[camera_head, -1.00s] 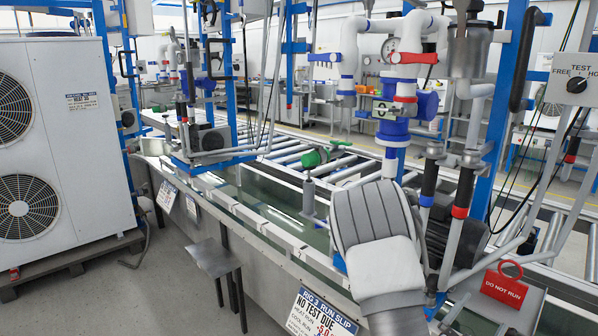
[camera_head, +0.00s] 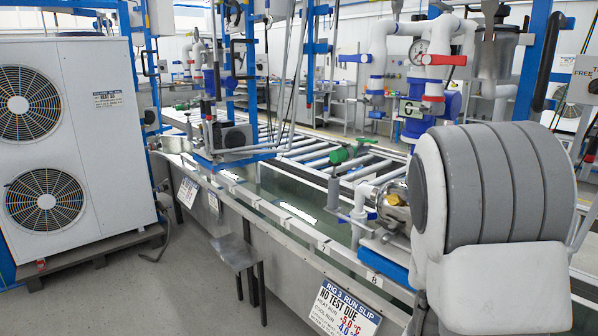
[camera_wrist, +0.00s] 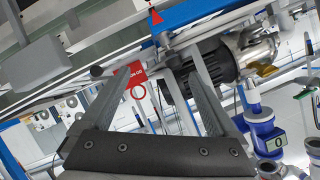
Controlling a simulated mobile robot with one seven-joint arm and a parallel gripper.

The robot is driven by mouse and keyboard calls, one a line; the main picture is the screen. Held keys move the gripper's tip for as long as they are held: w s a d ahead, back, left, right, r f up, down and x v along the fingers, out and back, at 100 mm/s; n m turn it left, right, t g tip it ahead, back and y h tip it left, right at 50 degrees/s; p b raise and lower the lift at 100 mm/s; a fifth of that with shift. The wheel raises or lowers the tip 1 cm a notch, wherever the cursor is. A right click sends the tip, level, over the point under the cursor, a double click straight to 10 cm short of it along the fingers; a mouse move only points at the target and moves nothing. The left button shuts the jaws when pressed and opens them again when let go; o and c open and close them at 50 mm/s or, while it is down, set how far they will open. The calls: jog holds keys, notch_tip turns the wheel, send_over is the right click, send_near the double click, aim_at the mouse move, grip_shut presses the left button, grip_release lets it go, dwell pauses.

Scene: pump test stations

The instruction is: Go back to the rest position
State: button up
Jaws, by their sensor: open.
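My gripper (camera_wrist: 158,68) is in the wrist view with its two grey fingers spread apart. I see nothing held between them. Behind the fingers, a red tag (camera_wrist: 130,82) and a pump with a dark finned motor (camera_wrist: 215,66) show at a steep tilt. In the head view my grey arm covers much of the right side, and my gripper is not visible there. The silver pump head (camera_head: 392,205) shows just left of my arm, and its motor is hidden. I cannot tell how far the fingers are from the pump.
A long test bench (camera_head: 290,222) with a water trough and rollers runs through the middle. Blue and white valve piping (camera_head: 418,95) rises behind my arm.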

jog(key=s+a+r+n+y, duration=0.1)
jog(key=a+r+n+y, duration=0.3)
jog(key=a, duration=0.3)
jog(key=s+a+r+n+y, duration=0.1)
jog(key=a+r+n+y, duration=0.25)
jog(key=a, duration=0.45)
jog(key=s+a+r+n+g+y, duration=0.1)
jog(key=s+a+r+n+g, duration=0.15)
jog(key=s, duration=0.65)
jog(key=s+a+r+n+g+y, duration=0.15)
jog(key=s+r+n, duration=0.25)
jog(key=s, duration=0.4)
notch_tip(320, 180, up, 19)
jog(key=p, duration=1.8)
jog(key=shift+s+f+n+g+h, duration=0.2)
jog(key=shift+s+n+g+h, duration=0.1)
jog(key=shift+s+h, duration=0.1)
